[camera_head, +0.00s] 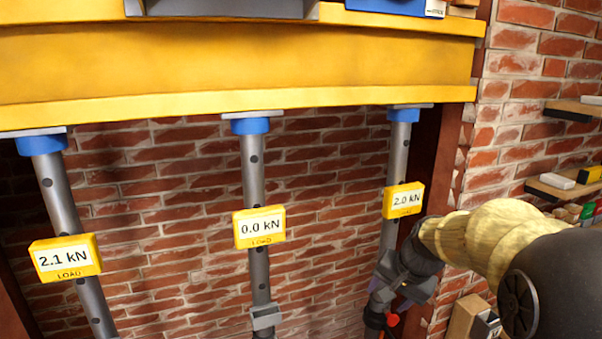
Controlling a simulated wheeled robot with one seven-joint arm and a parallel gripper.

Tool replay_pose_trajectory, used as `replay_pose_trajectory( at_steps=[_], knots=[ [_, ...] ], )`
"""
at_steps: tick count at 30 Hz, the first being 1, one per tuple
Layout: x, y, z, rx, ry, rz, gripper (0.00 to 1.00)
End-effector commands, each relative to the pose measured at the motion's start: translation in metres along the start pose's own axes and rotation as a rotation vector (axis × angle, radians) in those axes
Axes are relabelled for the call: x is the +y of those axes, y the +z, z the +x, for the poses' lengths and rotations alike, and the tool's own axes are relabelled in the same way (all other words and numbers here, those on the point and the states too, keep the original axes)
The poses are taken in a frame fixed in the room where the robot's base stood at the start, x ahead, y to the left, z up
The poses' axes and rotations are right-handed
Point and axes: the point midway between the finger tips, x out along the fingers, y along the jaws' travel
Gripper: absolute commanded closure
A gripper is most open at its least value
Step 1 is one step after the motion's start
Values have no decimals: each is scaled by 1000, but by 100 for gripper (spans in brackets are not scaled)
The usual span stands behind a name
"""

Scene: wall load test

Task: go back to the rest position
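My arm reaches in from the right, and my gripper (388,283) is at the right grey prop (395,150), below its load display. The dark fingers overlap the prop in the picture; I cannot tell whether they touch it or are closed. The right yellow load display (403,201) reads 2.0 kN. The middle display (259,227) on the middle prop (252,170) reads 0.0 kN. The left display (65,258) on the left prop (62,200) reads 2.1 kN. A small red part (392,320) shows just below my gripper.
A yellow beam (240,65) spans the top above the blue prop heads. A brick wall (180,200) stands behind. Wooden shelves (565,187) with small items stick out at right. A wooden block (466,318) is low at right, near my arm.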

Motion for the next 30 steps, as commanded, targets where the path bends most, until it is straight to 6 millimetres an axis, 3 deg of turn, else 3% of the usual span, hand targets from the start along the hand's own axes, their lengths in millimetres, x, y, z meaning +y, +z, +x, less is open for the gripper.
replay_pose_trajectory(
  at_steps=[1, 6, 9, 13, 17, 30],
  knots=[
    [11, 25, 19, -13, 35, -62, 44],
    [50, 93, 56, -45, 133, -275, 44],
    [74, 132, 73, -68, 173, -406, 44],
    [96, 170, 85, -94, 201, -540, 44],
    [106, 183, 88, -104, 209, -594, 44],
    [106, 183, 87, -105, 209, -594, 44]
  ],
)
